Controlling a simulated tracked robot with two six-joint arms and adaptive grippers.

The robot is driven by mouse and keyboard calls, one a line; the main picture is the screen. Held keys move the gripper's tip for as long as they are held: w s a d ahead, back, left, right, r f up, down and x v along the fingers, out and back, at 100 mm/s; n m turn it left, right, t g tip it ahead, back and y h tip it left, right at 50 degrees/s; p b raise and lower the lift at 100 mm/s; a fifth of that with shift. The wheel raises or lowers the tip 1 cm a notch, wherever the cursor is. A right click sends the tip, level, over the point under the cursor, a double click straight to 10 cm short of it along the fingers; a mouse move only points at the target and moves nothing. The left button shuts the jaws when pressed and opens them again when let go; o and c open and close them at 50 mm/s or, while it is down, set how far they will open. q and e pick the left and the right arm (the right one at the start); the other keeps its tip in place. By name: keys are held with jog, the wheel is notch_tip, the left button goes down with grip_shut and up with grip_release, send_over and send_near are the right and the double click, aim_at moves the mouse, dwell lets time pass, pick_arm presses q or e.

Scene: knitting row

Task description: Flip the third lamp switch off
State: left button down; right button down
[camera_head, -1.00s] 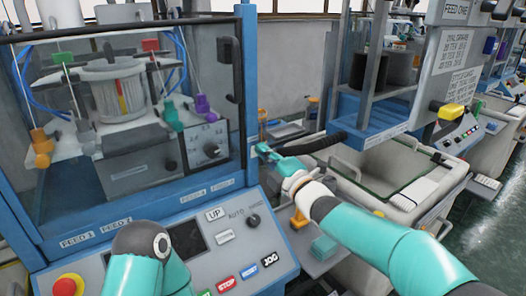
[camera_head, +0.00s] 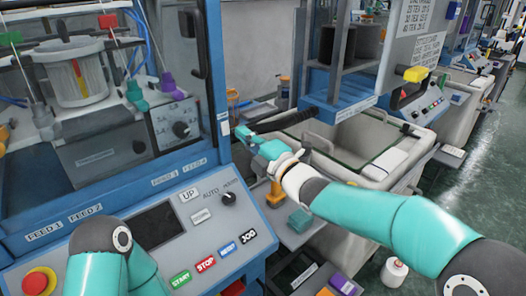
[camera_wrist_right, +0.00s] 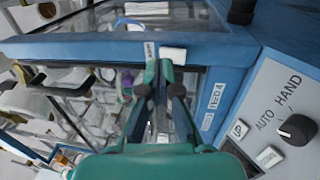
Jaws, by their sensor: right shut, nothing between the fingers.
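A small white rocker-like piece (camera_wrist_right: 173,54), apparently the lamp switch, sits on the blue frame of the nearest knitting machine beside a small label (camera_wrist_right: 150,50) too blurred to read. A pale patch on the machine's right post (camera_head: 224,125) shows in the head view. My right gripper (camera_head: 240,130) is shut and empty, its fingers pointing at that post. In the right wrist view its fingertips (camera_wrist_right: 163,66) are at the frame edge, just beside the white piece; I cannot tell whether they touch. My left arm shows at the lower left, its gripper out of view.
The control panel (camera_head: 150,228) with its knob (camera_head: 229,199) and red stop button (camera_head: 39,283) lies below the machine window. More machines line the row; open floor (camera_head: 485,165) is at far right.

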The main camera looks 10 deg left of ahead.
jog(key=v, duration=0.7)
jog(key=shift+s+d, duration=0.2)
jog(key=shift+d, duration=0.1)
jog(key=shift+f, duration=0.1)
